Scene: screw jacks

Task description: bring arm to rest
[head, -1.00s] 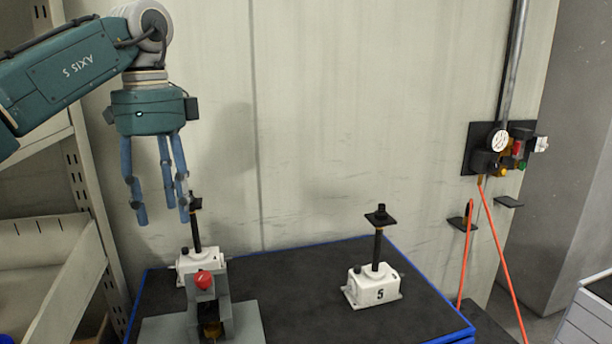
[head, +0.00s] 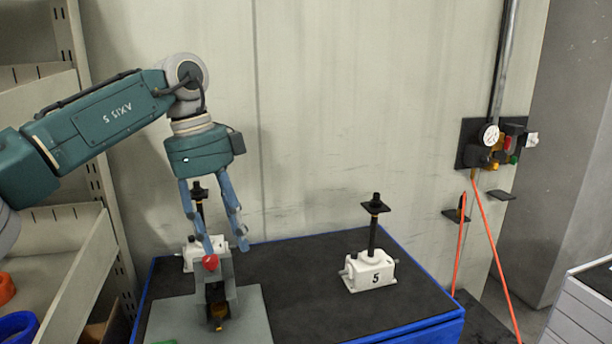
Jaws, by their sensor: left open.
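My left gripper (head: 226,246) comes in from the left with its blue fingers pointing down. It is open and empty, above the grey fixture with the red knob (head: 210,263). One white screw jack (head: 190,254) stands behind the fingers, partly hidden by them and the fixture. Another white screw jack, marked 5 (head: 370,272), stands upright on the right part of the dark table top, apart from the gripper. Both have a black spindle with a flat top plate. My right gripper is not in view.
The dark table top (head: 300,290) has a blue edge and is clear between the fixture and jack 5. A grey plate (head: 165,318) lies under the fixture. Shelves (head: 65,255) stand at left. A gauge panel (head: 490,145) with orange hoses is on the right wall.

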